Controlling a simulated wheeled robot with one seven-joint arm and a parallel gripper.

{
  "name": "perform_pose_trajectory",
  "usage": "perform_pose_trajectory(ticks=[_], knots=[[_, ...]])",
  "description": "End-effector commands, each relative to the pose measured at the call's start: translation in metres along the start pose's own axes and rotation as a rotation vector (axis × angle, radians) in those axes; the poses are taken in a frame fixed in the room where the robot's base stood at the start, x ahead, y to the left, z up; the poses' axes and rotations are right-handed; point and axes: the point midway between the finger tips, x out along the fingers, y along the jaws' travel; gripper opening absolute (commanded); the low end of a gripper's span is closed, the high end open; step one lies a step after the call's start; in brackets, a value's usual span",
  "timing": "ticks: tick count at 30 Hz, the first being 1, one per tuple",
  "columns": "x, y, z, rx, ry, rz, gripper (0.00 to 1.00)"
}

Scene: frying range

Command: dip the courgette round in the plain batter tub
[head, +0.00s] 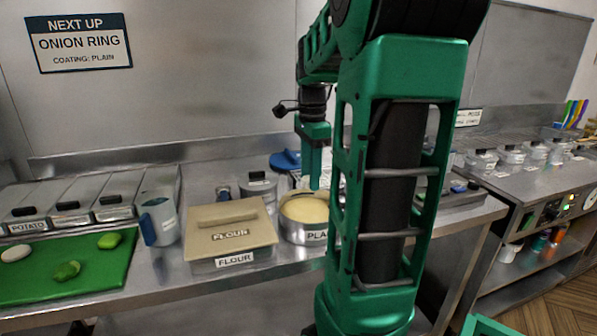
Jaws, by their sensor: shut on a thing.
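The plain batter tub (317,236) is a round metal tub on the counter, full of pale yellow batter. Its label is partly hidden behind my arm. My gripper (316,183) points down over the tub, its tips just above or at the far part of the batter; I cannot tell if they touch. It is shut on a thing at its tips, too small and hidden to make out. No courgette round shows clearly in the jaws. Green pieces (109,240) and a pale piece (16,253) lie on the green board (100,275).
A flour box (236,260) with a beige lid stands left of the tub, beside a jug (159,218). Lidded bins (115,202) line the back left. A blue item (285,160) lies behind the tub. A sign (79,42) reads onion ring, coating plain.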

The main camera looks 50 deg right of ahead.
Motion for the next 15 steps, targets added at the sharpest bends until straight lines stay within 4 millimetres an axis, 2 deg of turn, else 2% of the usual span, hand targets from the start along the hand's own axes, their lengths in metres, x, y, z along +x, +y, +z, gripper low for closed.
perform_pose_trajectory(ticks=[15], knots=[[0.047,0.0,-0.006,0.01,0.0,0.003,0.27]])
